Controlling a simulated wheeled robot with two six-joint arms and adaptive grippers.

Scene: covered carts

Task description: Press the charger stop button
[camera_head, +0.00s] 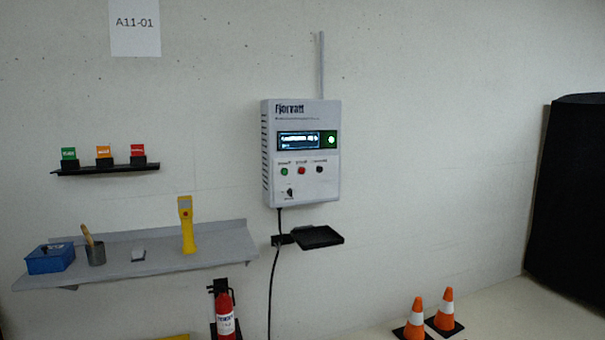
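The charger (330,185) is a light grey box on the wall near the middle of the head view. It has a lit display (298,141) with a green light (331,140) beside it. Below are a green button (284,172), a red button (301,170) and a dark button (319,169) in a row, with small labels above them too blurred to read surely. A dark rotary knob (290,192) sits under the row. Neither of my grippers is in view, and nothing covers the buttons.
A grey wall shelf (165,262) at left holds a blue box (50,258), a cup (96,254) and a yellow handheld tool (187,228). A small black tray (318,237) juts out below the charger. A fire extinguisher (225,312) and orange cones (416,318) stand lower down.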

